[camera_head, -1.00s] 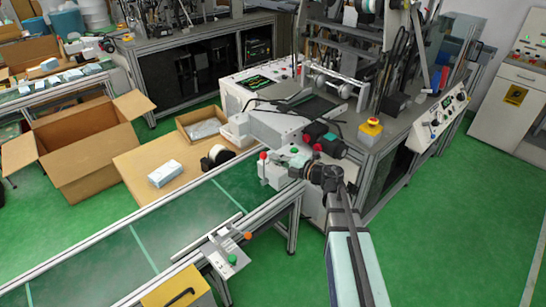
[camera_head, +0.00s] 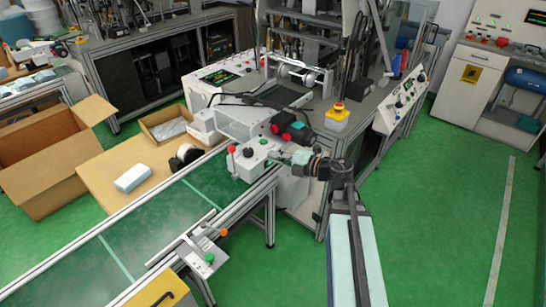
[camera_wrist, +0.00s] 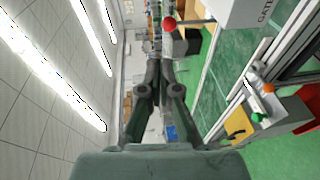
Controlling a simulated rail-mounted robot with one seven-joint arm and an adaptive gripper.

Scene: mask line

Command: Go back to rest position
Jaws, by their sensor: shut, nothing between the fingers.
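My gripper (camera_head: 284,156) is at the end of my arm, beside the white control box (camera_head: 246,163) with red and green buttons at the end of the conveyor. In the wrist view my gripper (camera_wrist: 155,55) points away from the camera with its fingers together and nothing between them. I cannot tell the exact gap between the fingertips and the box.
The green conveyor (camera_head: 150,222) runs to the lower left. A table holds a white pack (camera_head: 133,178); an open cardboard box (camera_head: 50,160) stands beside it. The mask machine (camera_head: 300,95) is ahead. Green floor (camera_head: 440,220) is free at right.

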